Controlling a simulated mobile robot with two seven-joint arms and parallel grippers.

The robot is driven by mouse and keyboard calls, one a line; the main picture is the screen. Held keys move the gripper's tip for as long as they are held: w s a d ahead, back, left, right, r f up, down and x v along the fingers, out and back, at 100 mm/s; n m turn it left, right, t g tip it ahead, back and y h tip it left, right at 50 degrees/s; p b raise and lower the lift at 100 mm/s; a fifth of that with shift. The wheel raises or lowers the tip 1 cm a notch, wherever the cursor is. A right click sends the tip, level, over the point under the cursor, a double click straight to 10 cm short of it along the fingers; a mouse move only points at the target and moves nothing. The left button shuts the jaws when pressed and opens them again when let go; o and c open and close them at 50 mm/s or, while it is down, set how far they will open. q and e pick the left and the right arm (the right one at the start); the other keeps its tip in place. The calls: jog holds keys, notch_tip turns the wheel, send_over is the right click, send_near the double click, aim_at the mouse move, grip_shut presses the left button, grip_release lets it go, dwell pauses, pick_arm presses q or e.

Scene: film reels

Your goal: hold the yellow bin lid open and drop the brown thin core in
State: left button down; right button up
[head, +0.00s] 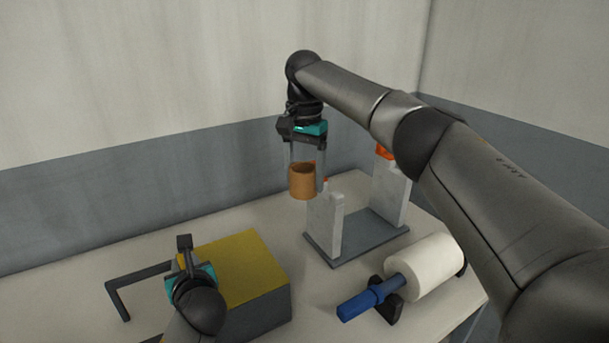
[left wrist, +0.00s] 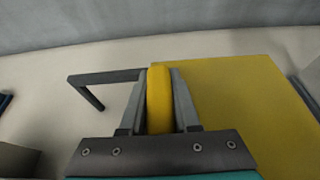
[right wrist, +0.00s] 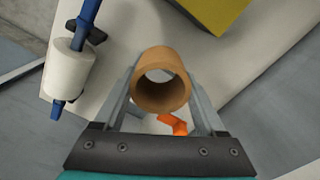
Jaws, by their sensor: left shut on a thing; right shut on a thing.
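The bin is a dark grey box (head: 262,312) with a flat yellow lid (head: 240,262) lying level on top. The lid also shows in the left wrist view (left wrist: 235,110). My left gripper (head: 188,262) is at the lid's left side, shut on a yellow bar-like handle (left wrist: 159,98). My right gripper (head: 305,165) is shut on the brown core (head: 302,183), a short hollow tube held upright in the air. The core's open end shows between the fingers in the right wrist view (right wrist: 160,57). The core is behind and to the right of the bin.
A grey stand (head: 352,240) with two pale uprights and orange parts stands behind and right of the bin. A white roll (head: 426,268) on a blue-handled shaft (head: 362,302) lies at the right. A dark bracket (head: 122,285) is left of the bin. A wall closes the back.

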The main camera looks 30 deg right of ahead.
pick_arm(q)
jog(key=shift+a, duration=0.15)
dwell(0.3)
pick_arm(e)
send_over(241, 261)
jog(key=shift+f, duration=4)
pick_arm(q)
jog(key=a, duration=1.4)
jog(key=shift+f, duration=0.2)
pick_arm(e)
jog(key=shift+f, duration=1)
jog(key=shift+f, duration=3.25)
